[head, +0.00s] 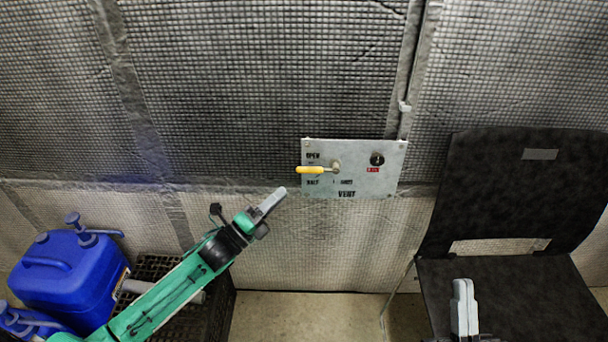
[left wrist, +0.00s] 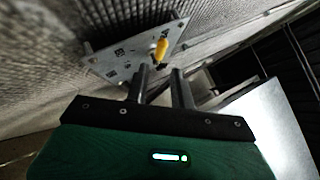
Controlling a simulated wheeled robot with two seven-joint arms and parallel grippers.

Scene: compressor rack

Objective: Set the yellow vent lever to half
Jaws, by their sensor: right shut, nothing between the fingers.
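A grey panel (head: 365,184) marked VENT is fixed to the wall. Its yellow vent lever (head: 311,170) points left, roughly level, from a pivot on the panel. OPEN is printed above the handle and HALF below it; a further label to the right is too small to read surely. My left gripper (head: 272,200) is below and left of the lever, apart from it. In the left wrist view its two fingers (left wrist: 159,84) stand apart with nothing between them, and the yellow lever (left wrist: 161,49) shows beyond them. My right gripper (head: 463,298) is shut and empty at the lower right.
A keyed switch (head: 377,160) with a red label sits right of the lever. A black chair (head: 520,195) stands at the right. Blue canisters (head: 68,278) and a black crate (head: 222,308) are at lower left. The space before the panel looks clear.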

